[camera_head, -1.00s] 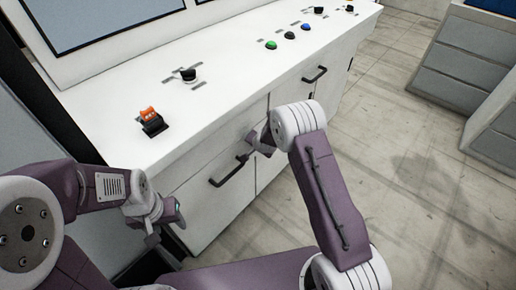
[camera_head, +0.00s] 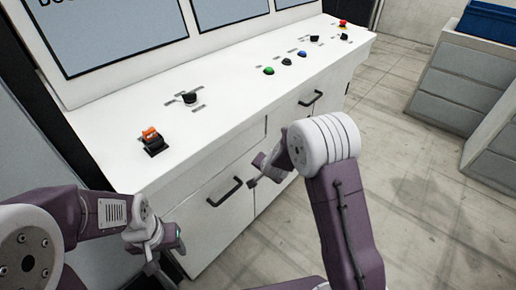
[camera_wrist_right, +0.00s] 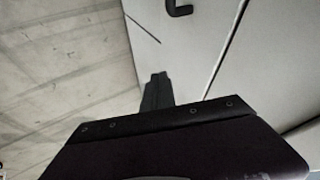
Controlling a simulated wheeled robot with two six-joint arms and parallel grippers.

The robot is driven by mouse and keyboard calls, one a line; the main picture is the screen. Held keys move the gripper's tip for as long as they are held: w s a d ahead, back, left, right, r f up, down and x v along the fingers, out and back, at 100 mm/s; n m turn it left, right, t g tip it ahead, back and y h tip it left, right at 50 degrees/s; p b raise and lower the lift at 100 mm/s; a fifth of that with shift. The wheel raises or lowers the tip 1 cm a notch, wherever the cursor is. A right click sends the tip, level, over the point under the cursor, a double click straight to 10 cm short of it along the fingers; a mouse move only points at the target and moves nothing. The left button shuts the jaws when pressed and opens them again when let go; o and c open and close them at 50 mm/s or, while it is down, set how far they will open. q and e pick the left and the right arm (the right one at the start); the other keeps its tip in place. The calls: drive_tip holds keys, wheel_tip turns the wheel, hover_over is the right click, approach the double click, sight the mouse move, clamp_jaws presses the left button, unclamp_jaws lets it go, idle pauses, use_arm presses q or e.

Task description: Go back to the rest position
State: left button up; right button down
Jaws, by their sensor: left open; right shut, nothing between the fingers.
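My left gripper (camera_head: 166,256) is low at the left in the head view, in front of the white console's near end. It is open and empty. My right gripper (camera_head: 262,172) hangs in front of the console's cabinet doors, small and partly hidden by my own white wrist joint. In the right wrist view its dark fingers (camera_wrist_right: 157,92) are together with nothing between them, beside the pale cabinet front. From the head view I cannot tell whether it touches the cabinet.
The white console (camera_head: 225,125) carries an orange-black switch (camera_head: 153,141), a black knob (camera_head: 190,98), green (camera_head: 268,71) and blue (camera_head: 302,54) buttons and a red button (camera_head: 343,23). Door handles (camera_head: 224,192) stick out. Grey drawers (camera_head: 460,75) with a blue bin (camera_head: 480,22) stand right; open floor lies between.

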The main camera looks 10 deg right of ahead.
drive_tip(key=s+d+r+n+p, duration=0.1)
drive_tip(key=s+r, duration=0.1)
drive_tip(key=r, duration=0.3)
drive_tip(key=s+d+r+p, duration=0.1)
drive_tip(key=s+d+r, duration=0.15)
drive_tip(key=r, duration=0.35)
drive_tip(key=s+f+n+g, duration=0.2)
drive_tip(key=s+n+g, duration=0.1)
drive_tip(key=s, duration=0.8)
drive_tip(key=s+f+n+g, duration=0.3)
drive_tip(key=s+n, duration=0.1)
drive_tip(key=s, duration=0.6)
drive_tip(key=shift+s+d+f+n, duration=0.2)
drive_tip(key=shift+s+d+n, duration=0.2)
drive_tip(key=shift+s, duration=0.15)
drive_tip(key=c, duration=2.1)
unclamp_jaws()
drive_tip(key=shift+c, duration=0.2)
